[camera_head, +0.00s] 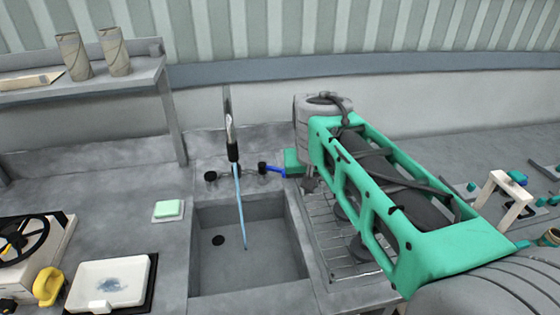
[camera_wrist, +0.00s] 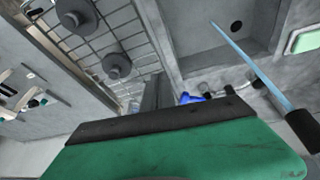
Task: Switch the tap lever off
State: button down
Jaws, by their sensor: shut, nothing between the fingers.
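The tap (camera_head: 232,148) stands at the back of the sink (camera_head: 215,272), with a blue stream of water (camera_head: 240,205) running from its spout into the basin. Its blue lever (camera_head: 276,170) sticks out to the right of the tap base. In the wrist view the stream (camera_wrist: 245,60) and the blue lever (camera_wrist: 190,98) show beyond my gripper. My gripper (camera_wrist: 158,92) is shut and empty, with its tips close to the lever on its left side in the wrist view. I cannot tell whether they touch. In the head view my arm mostly hides the gripper.
A wire drying rack (camera_head: 325,235) with dark round items lies right of the sink. A green sponge on a dish (camera_head: 168,209) lies left of it. A white tray (camera_head: 108,283), a yellow mug (camera_head: 47,286) and a shelf with two rolls (camera_head: 75,57) are farther left.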

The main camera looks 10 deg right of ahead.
jog(key=w+r+m, duration=0.2)
jog(key=w, duration=1)
jog(key=m, duration=0.2)
send_over(276, 171)
jog(key=w+d, duration=0.2)
notch_tip(276, 171, down, 3)
jog(key=shift+w+a+r+h, duration=0.1)
jog(key=shift+r+h, duration=0.05)
jog(key=shift+h, duration=0.15)
jog(key=b+x, duration=0.1)
jog(key=x, duration=0.9)
jog(key=shift+b, duration=0.4)
jog(key=s, duration=0.1)
jog(key=s+a, duration=0.1)
jog(key=s, duration=0.1)
jog(key=shift+s+a, duration=0.2)
jog(key=shift+a, duration=0.1)
jog(key=shift+s+a, duration=0.15)
